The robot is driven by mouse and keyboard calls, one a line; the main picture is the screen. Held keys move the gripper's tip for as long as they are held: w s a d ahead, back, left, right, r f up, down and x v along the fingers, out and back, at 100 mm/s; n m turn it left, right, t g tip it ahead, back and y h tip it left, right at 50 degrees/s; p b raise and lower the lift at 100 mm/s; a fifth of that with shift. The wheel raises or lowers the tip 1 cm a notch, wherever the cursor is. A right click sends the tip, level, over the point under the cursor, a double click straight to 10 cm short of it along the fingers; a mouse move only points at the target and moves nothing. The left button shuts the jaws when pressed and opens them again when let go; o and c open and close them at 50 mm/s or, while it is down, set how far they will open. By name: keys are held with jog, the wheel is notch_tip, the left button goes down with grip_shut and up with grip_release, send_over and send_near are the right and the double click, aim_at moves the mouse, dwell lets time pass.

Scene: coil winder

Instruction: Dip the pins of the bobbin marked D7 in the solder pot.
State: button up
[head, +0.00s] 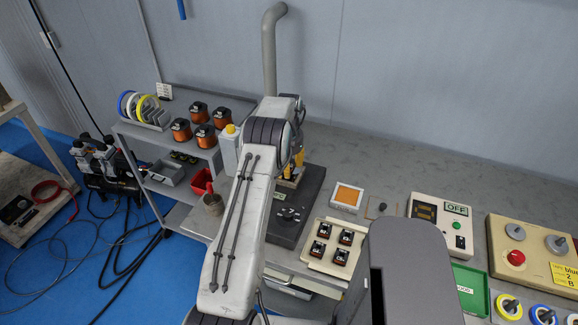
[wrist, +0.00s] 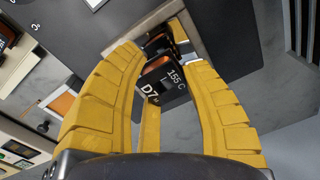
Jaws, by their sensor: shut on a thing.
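The bobbin marked D7 (wrist: 172,88) is between the yellow fingers of my gripper (wrist: 165,72) in the wrist view, with "155 C" also on its dark face. My gripper is shut on it. In the head view my gripper (head: 297,160) is mostly hidden behind my arm, and the bobbin cannot be made out there. The solder pot looks to be the dark box (head: 290,214) with a knob, below the grey fume pipe. My gripper is over or close to its back part. The pins and their gap to the solder are hidden.
A beige tray (head: 312,262) with several bobbins stands in front of the dark box. An orange-topped pad (head: 347,197) and a control box marked OFF (head: 440,225) are to the right. A shelf at left holds more coils (head: 200,137). A white bottle (head: 229,145) stands beside my arm.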

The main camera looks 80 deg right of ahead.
jog(key=shift+f+b, duration=0.65)
jog(key=shift+f, duration=0.15)
jog(key=shift+r, duration=0.15)
dwell(1.7)
jog(key=shift+r+p, duration=1.55)
jog(key=shift+r, duration=1.1)
